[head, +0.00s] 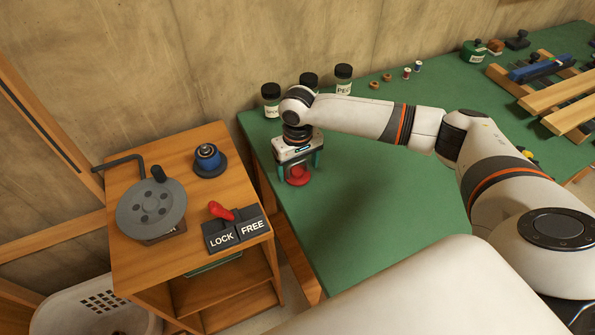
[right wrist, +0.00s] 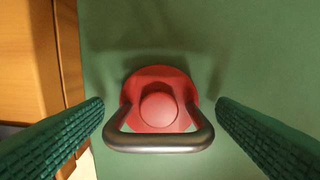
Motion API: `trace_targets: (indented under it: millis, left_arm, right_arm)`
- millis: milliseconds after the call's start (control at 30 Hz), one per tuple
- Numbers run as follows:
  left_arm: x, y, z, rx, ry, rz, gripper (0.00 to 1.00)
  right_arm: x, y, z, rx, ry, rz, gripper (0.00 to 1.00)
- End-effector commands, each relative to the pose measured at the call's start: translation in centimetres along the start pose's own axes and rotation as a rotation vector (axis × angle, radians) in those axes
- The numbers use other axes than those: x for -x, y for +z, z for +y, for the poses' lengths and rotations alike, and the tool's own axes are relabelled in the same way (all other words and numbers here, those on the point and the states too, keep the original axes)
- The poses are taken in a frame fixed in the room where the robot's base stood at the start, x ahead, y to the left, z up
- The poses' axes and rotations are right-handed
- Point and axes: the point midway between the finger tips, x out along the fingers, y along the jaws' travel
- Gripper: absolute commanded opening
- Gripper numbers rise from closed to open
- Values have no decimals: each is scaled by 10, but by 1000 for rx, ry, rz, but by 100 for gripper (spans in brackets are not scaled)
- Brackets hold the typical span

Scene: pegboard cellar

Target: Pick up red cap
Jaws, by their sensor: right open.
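The red cap (head: 298,177) is on the green bench top near its left edge. In the right wrist view the cap (right wrist: 158,100) shows from above as a round red piece with a raised centre. A dark grey loop handle (right wrist: 158,143) crosses its near side. My right gripper (head: 299,171) is over the cap, pointing down. It is open, with one green ribbed finger on each side of the cap and a gap on both sides. My left gripper is not in view.
Several dark-lidded jars (head: 343,80) stand behind my right arm. A wooden cabinet (head: 130,270) stands left of the bench, with a grey crank wheel (head: 150,212), a blue knob (head: 207,157) and a red lever (head: 221,211). The green bench (head: 390,195) is clear right of the cap.

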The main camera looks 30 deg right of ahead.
Motion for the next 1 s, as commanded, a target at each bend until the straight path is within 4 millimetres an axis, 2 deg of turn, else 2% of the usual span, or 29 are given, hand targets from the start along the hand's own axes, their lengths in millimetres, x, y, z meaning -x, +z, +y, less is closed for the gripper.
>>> trace_targets:
  millis: [133, 167, 433, 767, 867, 1000]
  left_arm:
    - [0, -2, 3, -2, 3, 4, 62]
    - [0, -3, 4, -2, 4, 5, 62]
    - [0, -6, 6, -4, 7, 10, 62]
    - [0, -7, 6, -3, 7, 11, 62]
    - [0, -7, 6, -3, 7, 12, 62]
    - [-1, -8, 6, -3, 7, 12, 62]
  right_arm:
    - [0, 0, 0, 1, 0, 0, 81]
    - [0, 0, 0, 1, 0, 0, 77]
    - [0, 0, 0, 1, 0, 0, 33]
    - [5, 0, 0, 0, 1, -1, 32]
    - [18, 1, 0, 0, 1, -3, 32]
    - [46, 1, 1, 0, 2, -4, 32]
